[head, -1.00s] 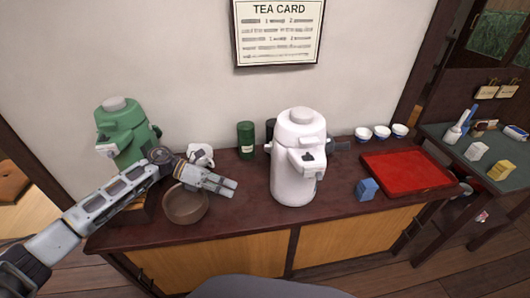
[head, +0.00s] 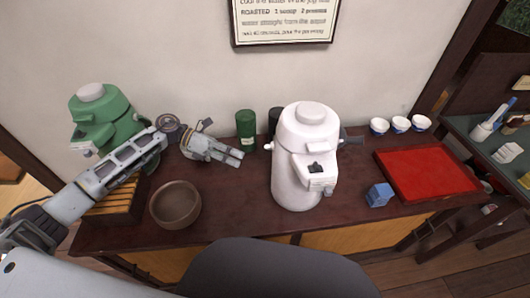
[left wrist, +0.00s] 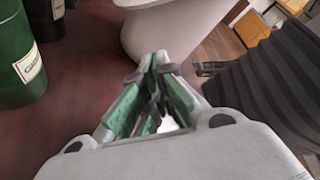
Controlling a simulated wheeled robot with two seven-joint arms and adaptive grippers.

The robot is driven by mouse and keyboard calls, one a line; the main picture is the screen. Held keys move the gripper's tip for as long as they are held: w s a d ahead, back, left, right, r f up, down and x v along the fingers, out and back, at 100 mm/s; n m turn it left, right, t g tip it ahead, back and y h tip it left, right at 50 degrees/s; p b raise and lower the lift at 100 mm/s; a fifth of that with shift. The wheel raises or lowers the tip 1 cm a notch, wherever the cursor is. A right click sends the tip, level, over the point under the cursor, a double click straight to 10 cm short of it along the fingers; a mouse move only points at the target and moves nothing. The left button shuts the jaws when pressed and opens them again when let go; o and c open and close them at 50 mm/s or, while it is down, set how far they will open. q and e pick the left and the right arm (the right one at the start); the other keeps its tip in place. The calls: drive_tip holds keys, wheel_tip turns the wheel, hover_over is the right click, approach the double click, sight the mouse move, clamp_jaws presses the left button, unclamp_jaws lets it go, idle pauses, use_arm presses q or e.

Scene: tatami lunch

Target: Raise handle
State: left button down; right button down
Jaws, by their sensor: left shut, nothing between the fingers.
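The white pot (head: 297,170) stands upright on the dark counter, with a lever-like front part under its lid. A dark grey part, perhaps a handle, sticks out behind it at the right. Its pale lower body also shows in the left wrist view (left wrist: 155,35). My left gripper (head: 241,158) is shut and empty, above the counter to the left of the white pot and apart from it. Its closed fingers show in the left wrist view (left wrist: 158,65). A green pot (head: 105,120) stands at the far left, partly behind my left arm. My right gripper is out of view.
A dark green canister (head: 246,130) stands behind my left gripper, with a black one beside it. A brown bowl (head: 175,205) is at the front left. A blue block (head: 379,195), a red tray (head: 389,164) and white cups (head: 400,124) are at the right.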

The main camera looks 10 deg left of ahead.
use_arm(q)
drive_tip(key=shift+d, duration=0.1)
idle(0.3)
drive_tip(key=x, duration=1)
drive_tip(key=shift+s, duration=0.1)
drive_tip(key=shift+w+r, duration=0.75)
drive_tip(key=shift+r, duration=0.05)
drive_tip(key=shift+w+r, duration=0.65)
drive_tip(key=shift+r, duration=0.05)
drive_tip(key=shift+a, duration=0.25)
